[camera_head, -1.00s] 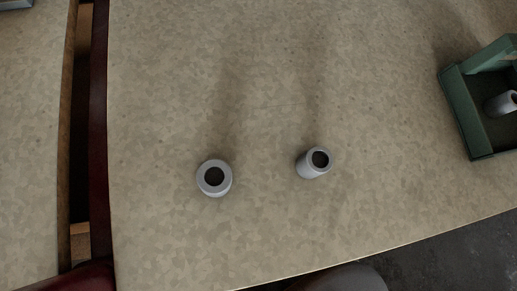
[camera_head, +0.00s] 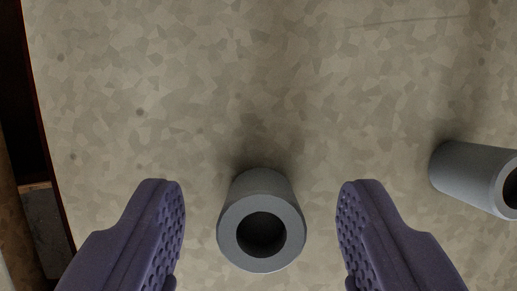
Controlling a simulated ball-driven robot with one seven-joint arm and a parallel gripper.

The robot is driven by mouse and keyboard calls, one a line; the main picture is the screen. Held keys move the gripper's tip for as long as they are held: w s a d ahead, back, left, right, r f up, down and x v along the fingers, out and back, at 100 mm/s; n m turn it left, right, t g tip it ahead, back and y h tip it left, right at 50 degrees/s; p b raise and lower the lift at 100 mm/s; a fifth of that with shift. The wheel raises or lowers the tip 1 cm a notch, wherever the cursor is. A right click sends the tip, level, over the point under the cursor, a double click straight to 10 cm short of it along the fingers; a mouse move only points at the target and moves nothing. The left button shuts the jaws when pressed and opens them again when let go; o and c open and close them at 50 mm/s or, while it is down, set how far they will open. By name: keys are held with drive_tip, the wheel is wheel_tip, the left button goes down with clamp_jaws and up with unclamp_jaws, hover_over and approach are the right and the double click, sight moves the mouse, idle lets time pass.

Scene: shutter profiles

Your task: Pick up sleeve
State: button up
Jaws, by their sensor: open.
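A grey hollow sleeve (camera_head: 260,190) stands on the mottled beige table, its round open end facing the camera. My gripper (camera_head: 260,195) is open, with one purple dimpled finger on each side of this sleeve. There is a clear gap between the sleeve and each finger, and neither touches it. A second grey sleeve (camera_head: 465,175) stands to the right, outside the right finger, and is partly cut off by the picture's edge.
The table top (camera_head: 270,70) is bare above and between the sleeves. Its left edge runs down the left side, with a dark gap (camera_head: 18,110) beyond it.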

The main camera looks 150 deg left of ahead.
drive_tip(key=shift+f, duration=0.1)
drive_tip(key=shift+c, duration=0.8)
drive_tip(key=c, duration=0.9)
drive_tip(key=shift+r, duration=0.2)
drive_tip(key=shift+c, duration=0.2)
